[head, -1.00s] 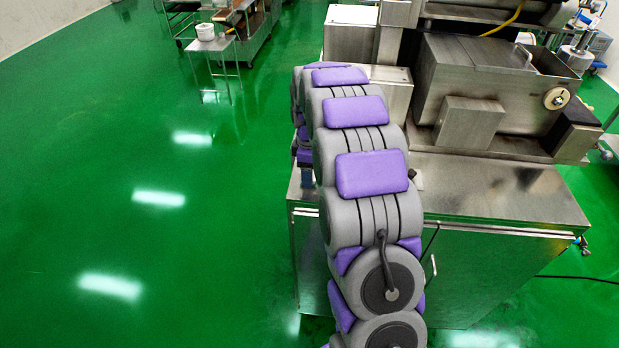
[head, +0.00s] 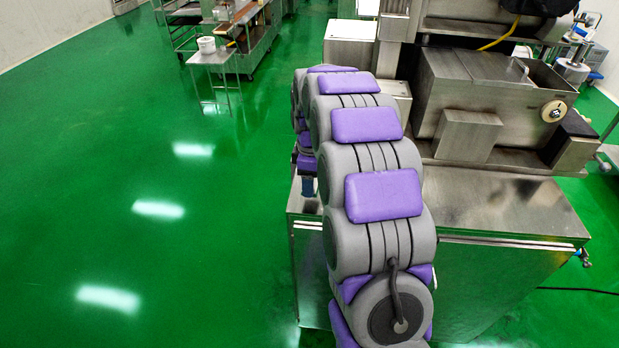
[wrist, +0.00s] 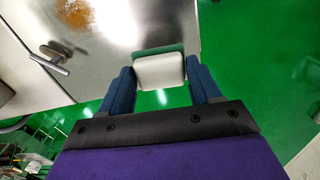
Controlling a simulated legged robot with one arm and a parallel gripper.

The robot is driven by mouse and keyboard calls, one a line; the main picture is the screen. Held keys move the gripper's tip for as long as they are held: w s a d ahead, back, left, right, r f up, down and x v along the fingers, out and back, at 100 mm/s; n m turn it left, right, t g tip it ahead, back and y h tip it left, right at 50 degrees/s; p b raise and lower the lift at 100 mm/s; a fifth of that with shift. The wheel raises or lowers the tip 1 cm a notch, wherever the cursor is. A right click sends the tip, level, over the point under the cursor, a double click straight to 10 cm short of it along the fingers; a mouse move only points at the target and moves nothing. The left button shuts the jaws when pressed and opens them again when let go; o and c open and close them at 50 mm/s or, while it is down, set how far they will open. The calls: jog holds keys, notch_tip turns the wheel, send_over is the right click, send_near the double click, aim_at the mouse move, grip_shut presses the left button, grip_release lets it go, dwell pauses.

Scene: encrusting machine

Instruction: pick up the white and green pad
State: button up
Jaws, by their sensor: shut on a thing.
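The white and green pad (wrist: 160,71) shows in the wrist view between the two blue fingers of my gripper (wrist: 163,82). Its white face is toward the camera, and a green strip shows along its far edge. My gripper is shut on the pad, with a finger at each side of it. The pad lies over the edge of the steel cabinet top in this view; I cannot tell whether it touches the steel. In the head view my arm hides the pad, and the fingertips are not clearly visible.
The steel encrusting machine (head: 480,85) stands on a steel cabinet (head: 500,215) to the right of my arm. A brown patch (wrist: 75,14) lies on the metal surface. A small table with a white bucket (head: 206,45) stands far back. The green floor at left is clear.

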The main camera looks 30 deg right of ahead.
jog(key=s+a, duration=0.2)
jog(key=s, duration=0.4)
jog(key=s+a+r, duration=0.1)
jog(key=s+a, duration=0.1)
jog(key=s, duration=0.5)
jog(key=shift+s+a, duration=0.15)
jog(key=shift+a, duration=0.2)
jog(key=shift+r, duration=0.1)
